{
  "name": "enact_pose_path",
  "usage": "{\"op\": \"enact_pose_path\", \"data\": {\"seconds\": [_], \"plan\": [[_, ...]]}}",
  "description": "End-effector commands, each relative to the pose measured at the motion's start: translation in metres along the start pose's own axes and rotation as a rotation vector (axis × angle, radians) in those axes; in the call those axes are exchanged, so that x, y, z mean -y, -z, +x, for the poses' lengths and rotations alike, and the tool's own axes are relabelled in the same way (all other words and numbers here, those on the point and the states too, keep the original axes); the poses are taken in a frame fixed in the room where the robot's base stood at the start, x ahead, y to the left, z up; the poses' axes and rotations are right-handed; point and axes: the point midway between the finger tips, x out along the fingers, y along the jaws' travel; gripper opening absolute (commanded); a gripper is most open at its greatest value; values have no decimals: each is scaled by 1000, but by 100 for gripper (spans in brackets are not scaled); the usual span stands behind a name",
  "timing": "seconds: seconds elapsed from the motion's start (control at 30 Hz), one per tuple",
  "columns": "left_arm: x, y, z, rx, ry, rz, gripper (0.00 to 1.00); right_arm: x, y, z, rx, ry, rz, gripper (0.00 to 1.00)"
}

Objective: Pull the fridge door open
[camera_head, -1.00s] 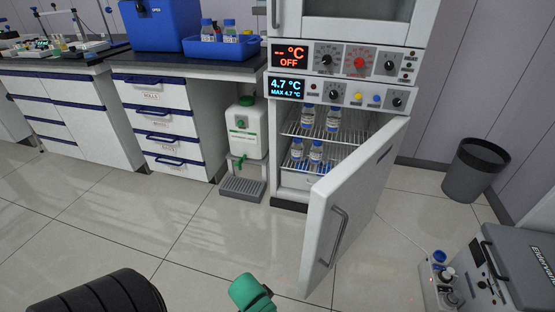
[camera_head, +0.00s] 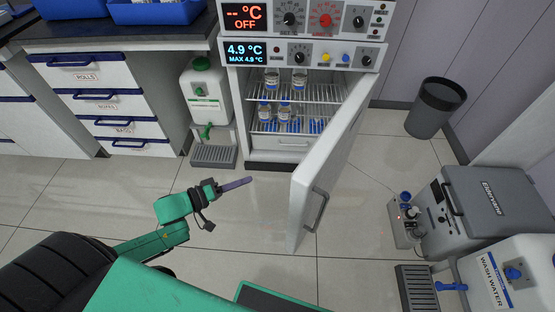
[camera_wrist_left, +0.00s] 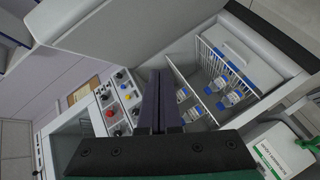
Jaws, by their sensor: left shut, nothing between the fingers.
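The fridge door (camera_head: 325,165) stands wide open, hinged at the right of the lower fridge compartment, with its metal handle (camera_head: 318,210) on the outer face. Bottles with blue caps (camera_head: 284,110) and wire shelves show inside the fridge. My left gripper (camera_head: 250,181) is shut and empty, in front of the fridge opening and left of the door's free edge, apart from the door. In the left wrist view the shut fingers (camera_wrist_left: 159,76) point toward the fridge interior, with the inner side of the door (camera_wrist_left: 125,35) above them. My right gripper is not in view.
A white container with a green cap (camera_head: 203,90) and a drip tray (camera_head: 213,155) stand left of the fridge. A grey bin (camera_head: 436,107) is at the right. A grey boxy device (camera_head: 490,205) and a wash water container (camera_head: 505,275) fill the lower right. Floor is free left of the door.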

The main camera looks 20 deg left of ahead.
Motion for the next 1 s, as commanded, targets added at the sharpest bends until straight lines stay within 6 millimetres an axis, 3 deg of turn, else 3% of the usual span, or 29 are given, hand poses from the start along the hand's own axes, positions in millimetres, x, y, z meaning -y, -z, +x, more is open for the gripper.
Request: {"op": "enact_pose_path", "data": {"seconds": [0.03,0.1,0.2,0.3,0.47,0.83,1.0], "plan": [[-33,14,-17,59,-88,-76,0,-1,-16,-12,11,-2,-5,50],[-65,22,-38,162,-207,-217,0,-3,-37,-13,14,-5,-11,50],[-91,26,-61,276,-296,-352,0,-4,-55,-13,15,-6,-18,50],[-98,26,-66,318,-325,-402,0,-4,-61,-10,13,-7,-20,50],[-105,20,-47,317,-332,-404,0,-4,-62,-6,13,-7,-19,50],[-135,2,26,314,-333,-401,0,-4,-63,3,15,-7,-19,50],[-150,-21,34,316,-328,-404,0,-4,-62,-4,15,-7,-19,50]]}}
